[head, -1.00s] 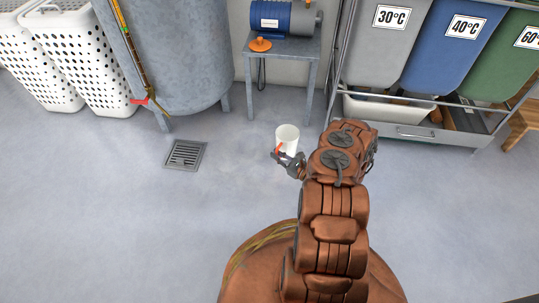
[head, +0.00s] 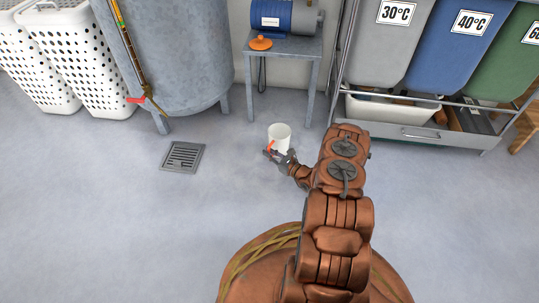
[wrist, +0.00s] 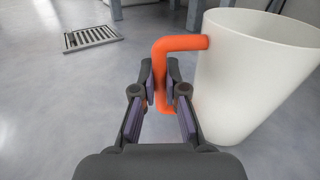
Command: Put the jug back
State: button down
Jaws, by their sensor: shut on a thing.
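The jug (head: 280,137) is a white, open-topped vessel with an orange handle. In the wrist view the jug (wrist: 245,75) is upright at the right, and its handle (wrist: 163,68) stands between my fingers. My gripper (head: 270,153) is shut on this handle; it also shows in the wrist view (wrist: 162,92). The jug appears empty in the head view. Whether its base is clear of the floor is hard to tell.
A small grey table (head: 287,46) with a blue motor and an orange part stands behind the jug. A metal tank (head: 167,60) and white baskets (head: 75,55) are left, a sorting cart (head: 410,132) right. A floor drain (head: 183,157) lies left; open floor surrounds it.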

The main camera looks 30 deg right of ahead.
jog(key=c, duration=1.7)
grip_release()
jog(key=shift+f, duration=0.15)
jog(key=o, duration=0.5)
